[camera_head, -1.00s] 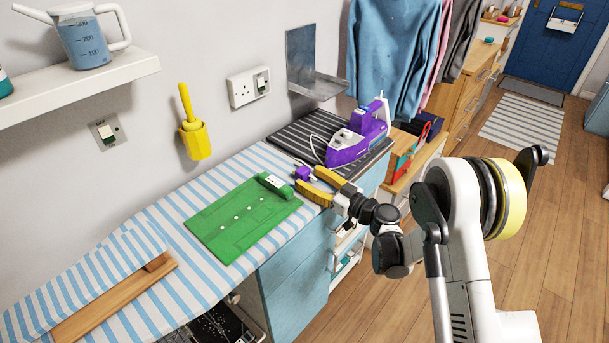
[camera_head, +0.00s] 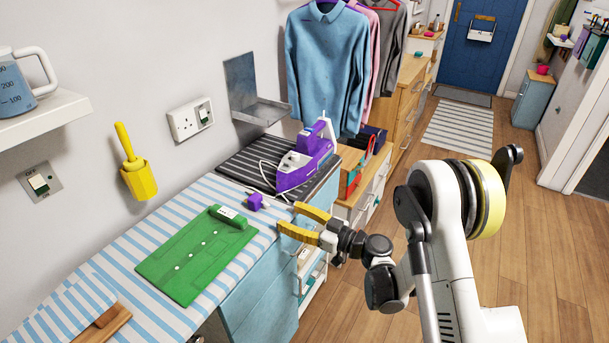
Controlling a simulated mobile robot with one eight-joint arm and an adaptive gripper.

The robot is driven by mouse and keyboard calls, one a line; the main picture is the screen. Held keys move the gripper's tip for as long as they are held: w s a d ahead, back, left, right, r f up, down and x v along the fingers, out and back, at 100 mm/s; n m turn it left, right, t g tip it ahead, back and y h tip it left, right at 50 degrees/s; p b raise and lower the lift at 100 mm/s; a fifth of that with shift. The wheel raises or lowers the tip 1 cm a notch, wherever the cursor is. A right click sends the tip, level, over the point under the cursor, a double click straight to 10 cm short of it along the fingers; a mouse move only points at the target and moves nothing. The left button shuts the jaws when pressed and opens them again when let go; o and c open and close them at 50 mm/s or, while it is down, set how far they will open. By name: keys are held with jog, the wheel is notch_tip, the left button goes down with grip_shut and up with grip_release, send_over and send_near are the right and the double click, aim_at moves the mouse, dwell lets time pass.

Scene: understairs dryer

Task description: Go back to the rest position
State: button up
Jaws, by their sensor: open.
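My gripper (camera_head: 287,219) has yellow fingers spread apart and nothing between them. It hangs at the front edge of the striped ironing surface (camera_head: 137,243), pointing left toward a small purple plug (camera_head: 257,201). The plug lies on the striped cloth, a short gap from the fingertips. My white arm stands at the lower right, folded over the wooden floor.
A wall socket (camera_head: 190,119) and metal bracket are above. Open floor (camera_head: 540,220) lies to the right.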

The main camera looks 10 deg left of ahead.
jog(key=shift+w+d+r, duration=0.1)
jog(key=shift+r, duration=0.25)
jog(key=s+d+r+m+h, duration=0.6)
jog(key=d+r+h, duration=0.1)
jog(key=d+r, duration=0.45)
jog(key=s+d+r+m+h, duration=0.2)
jog(key=s+d+m+h, duration=0.5)
jog(key=s+d, duration=1.3)
jog(key=s+h, duration=0.1)
jog(key=h, duration=0.1)
jog(key=shift+d+m+h, duration=0.15)
jog(key=shift+m+h, duration=0.15)
